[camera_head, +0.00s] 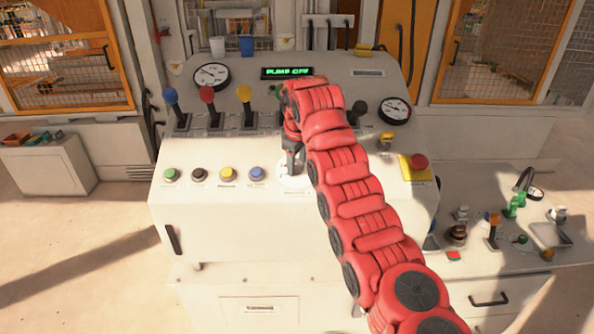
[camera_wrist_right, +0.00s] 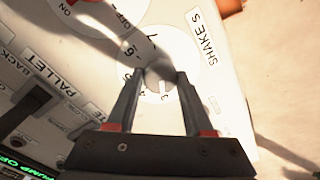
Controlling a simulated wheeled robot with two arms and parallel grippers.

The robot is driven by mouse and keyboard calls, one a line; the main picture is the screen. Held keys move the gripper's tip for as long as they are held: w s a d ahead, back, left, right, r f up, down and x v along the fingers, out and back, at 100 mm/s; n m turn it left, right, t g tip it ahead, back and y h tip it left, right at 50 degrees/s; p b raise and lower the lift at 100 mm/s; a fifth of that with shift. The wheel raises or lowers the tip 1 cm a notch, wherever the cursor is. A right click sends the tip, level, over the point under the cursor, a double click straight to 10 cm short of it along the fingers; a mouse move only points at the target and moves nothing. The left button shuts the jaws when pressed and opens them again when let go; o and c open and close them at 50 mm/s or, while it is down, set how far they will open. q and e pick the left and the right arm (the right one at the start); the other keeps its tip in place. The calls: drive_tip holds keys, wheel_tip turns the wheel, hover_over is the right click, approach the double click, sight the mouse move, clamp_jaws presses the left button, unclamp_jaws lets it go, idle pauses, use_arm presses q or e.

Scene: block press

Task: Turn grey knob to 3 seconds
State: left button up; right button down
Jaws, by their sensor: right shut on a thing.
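The grey knob (camera_wrist_right: 160,71) sits on a round white dial (camera_wrist_right: 158,90) in the right wrist view. My right gripper (camera_wrist_right: 163,77) is shut on the knob, with one finger on each side. Small numbers ring the dial, and a 3 shows near the fingertips; which mark the knob points to cannot be told. In the head view my right gripper (camera_head: 293,158) reaches down to the white dial (camera_head: 294,182) on the console's sloped front. My gripper and arm hide the knob there. My left gripper is not in view.
A red button (camera_head: 418,162) on yellow is at right. The green display (camera_head: 287,72) reads PUMP OFF. A SHAKES label (camera_wrist_right: 203,37) is beside the dial.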

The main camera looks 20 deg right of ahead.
idle(0.3)
drive_tip(key=shift+c, duration=1.5)
unclamp_jaws()
drive_tip(key=shift+s+r+b, duration=0.1)
drive_tip(key=shift+r+b, duration=0.15)
drive_tip(key=shift+b, duration=0.1)
drive_tip(key=p+v, duration=0.8)
drive_tip(key=v, duration=0.8)
drive_tip(key=shift+r, duration=0.35)
